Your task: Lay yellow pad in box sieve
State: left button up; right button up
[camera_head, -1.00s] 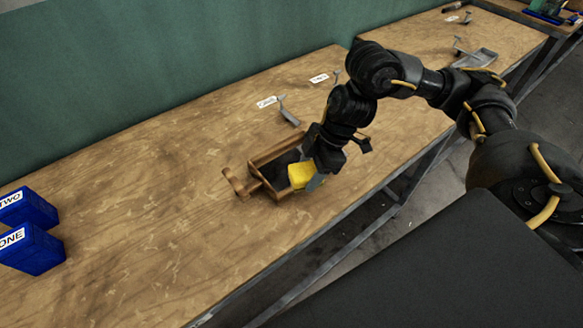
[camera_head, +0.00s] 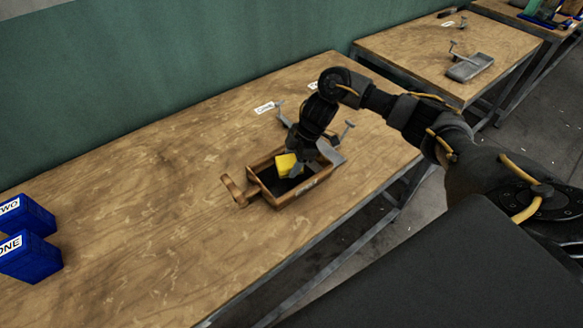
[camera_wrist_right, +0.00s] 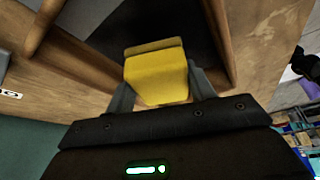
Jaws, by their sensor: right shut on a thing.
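The yellow pad (camera_head: 288,165) is held between the fingers of my right gripper (camera_head: 297,166), over the box sieve. In the right wrist view the pad (camera_wrist_right: 157,75) sits between the two fingers of the gripper (camera_wrist_right: 160,88). The box sieve (camera_head: 292,195) is a wooden frame with a handle at its left end and a dark inside. Its wooden wall also shows in the right wrist view (camera_wrist_right: 222,40). The pad appears inside or just above the frame; whether it touches the bottom I cannot tell. My left gripper is not in view.
Two blue boxes (camera_head: 30,256) marked ONE and TWO stand at the left of the wooden table (camera_head: 130,215). A grey metal press (camera_head: 331,152) is right behind the sieve. A second table (camera_head: 400,50) carries another grey press (camera_head: 470,67). The table's middle is clear.

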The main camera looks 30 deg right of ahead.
notch_tip(320, 180, down, 2)
jog(key=shift+f+p, duration=0.15)
jog(key=shift+p, duration=0.4)
jog(key=shift+f, duration=0.35)
jog(key=shift+f, duration=0.15)
jog(key=shift+f, duration=0.15)
jog(key=o, duration=0.9)
